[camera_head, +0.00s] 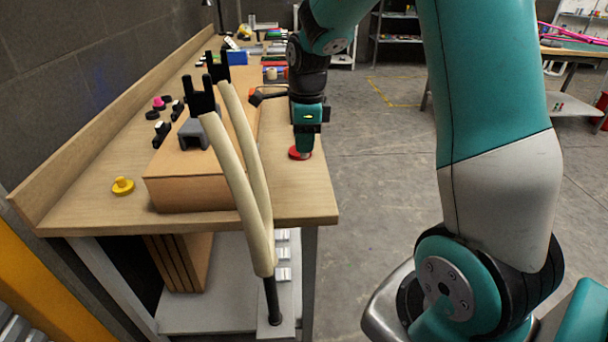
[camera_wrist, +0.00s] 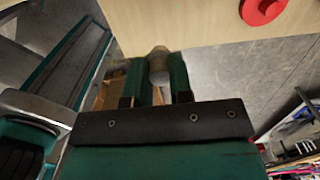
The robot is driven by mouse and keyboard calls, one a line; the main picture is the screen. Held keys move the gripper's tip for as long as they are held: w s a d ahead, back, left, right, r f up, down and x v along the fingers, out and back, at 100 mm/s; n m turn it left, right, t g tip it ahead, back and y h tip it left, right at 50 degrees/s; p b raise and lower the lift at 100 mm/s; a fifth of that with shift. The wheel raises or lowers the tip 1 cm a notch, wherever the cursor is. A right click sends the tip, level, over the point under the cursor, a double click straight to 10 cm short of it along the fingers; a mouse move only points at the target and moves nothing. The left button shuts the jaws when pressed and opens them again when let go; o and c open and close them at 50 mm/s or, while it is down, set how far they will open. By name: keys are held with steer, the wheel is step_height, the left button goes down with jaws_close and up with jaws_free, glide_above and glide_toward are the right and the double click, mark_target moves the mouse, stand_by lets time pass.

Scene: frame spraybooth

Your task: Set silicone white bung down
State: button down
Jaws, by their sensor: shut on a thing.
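The white bung (camera_wrist: 160,66), a pale greyish tapered piece, sits between the two fingers of my gripper (camera_wrist: 157,82) in the wrist view. My gripper is shut on it. Its narrow rounded end overlaps the edge of the wooden bench top in the picture. In the head view my gripper (camera_head: 305,147) points down at the right edge of the bench (camera_head: 300,205), and the bung cannot be made out there. Whether the bung touches the bench cannot be told.
A red bung (camera_head: 299,153) lies on the bench beside my gripper; it also shows in the wrist view (camera_wrist: 262,9). A cardboard-coloured box (camera_head: 190,192), a pale forked frame (camera_head: 240,185) and a yellow bung (camera_head: 122,186) stand left. Bare bench lies at the front right corner.

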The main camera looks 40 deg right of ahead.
step_height(320, 180, down, 10)
steer(key=shift+r, duration=0.25)
steer(key=shift+f, duration=0.15)
steer(key=c, duration=1)
jaws_free()
steer(key=r, duration=1.2)
steer(key=shift+s+d+r, duration=0.2)
steer(key=shift+d, duration=0.05)
